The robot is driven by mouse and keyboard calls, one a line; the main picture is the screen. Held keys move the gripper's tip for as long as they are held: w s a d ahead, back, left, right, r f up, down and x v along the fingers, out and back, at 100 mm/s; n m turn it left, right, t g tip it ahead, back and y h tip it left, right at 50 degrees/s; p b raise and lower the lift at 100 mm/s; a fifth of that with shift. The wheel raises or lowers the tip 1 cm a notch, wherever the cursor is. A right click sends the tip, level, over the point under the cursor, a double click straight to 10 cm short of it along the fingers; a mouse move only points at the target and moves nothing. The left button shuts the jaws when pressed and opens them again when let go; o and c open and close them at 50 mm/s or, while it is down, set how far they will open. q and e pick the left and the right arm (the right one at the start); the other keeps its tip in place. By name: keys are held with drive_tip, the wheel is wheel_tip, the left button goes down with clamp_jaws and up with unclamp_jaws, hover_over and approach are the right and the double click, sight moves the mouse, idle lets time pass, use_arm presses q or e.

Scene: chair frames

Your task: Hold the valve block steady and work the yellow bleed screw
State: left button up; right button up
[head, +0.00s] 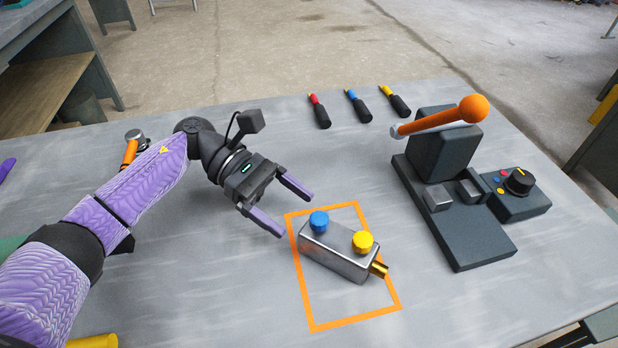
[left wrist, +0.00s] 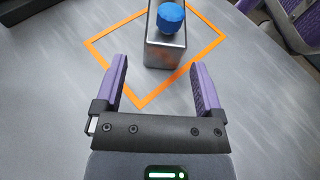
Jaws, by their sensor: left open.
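The silver valve block (head: 335,254) lies inside an orange outline (head: 307,300) on the grey table. A blue knob (head: 319,221) stands on its left end and the yellow bleed screw (head: 363,242) on its right end, by a brass fitting (head: 378,270). My left gripper (head: 296,214) is open and empty, just off the block's blue-knob end. In the left wrist view the block (left wrist: 165,52) and blue knob (left wrist: 171,17) lie beyond and between the open fingers, not gripped. The yellow screw is not visible there. My right gripper is in neither view.
A dark fixture (head: 440,160) with an orange lever (head: 440,117) and a control box (head: 520,195) stands at right. An orange-handled hammer (head: 131,150) lies behind my left arm. Table in front of the outline is clear.

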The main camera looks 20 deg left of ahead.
sight(329, 241)
use_arm(q)
drive_tip(key=shift+s+d+r, duration=0.1)
drive_tip(key=shift+s+d, duration=0.1)
drive_tip(key=shift+d, duration=0.15)
drive_tip(key=p+x, duration=0.2)
drive_tip(key=x, duration=0.3)
drive_tip(key=shift+s+d+f, duration=0.25)
drive_tip(key=shift+d+f, duration=0.25)
drive_tip(key=shift+d, duration=0.3)
drive_tip(key=shift+s+d, duration=0.1)
drive_tip(key=shift+c, duration=0.3)
drive_tip(key=c, duration=0.7)
drive_tip(key=shift+o, duration=1.1)
drive_tip(key=c, duration=0.5)
clamp_jaws()
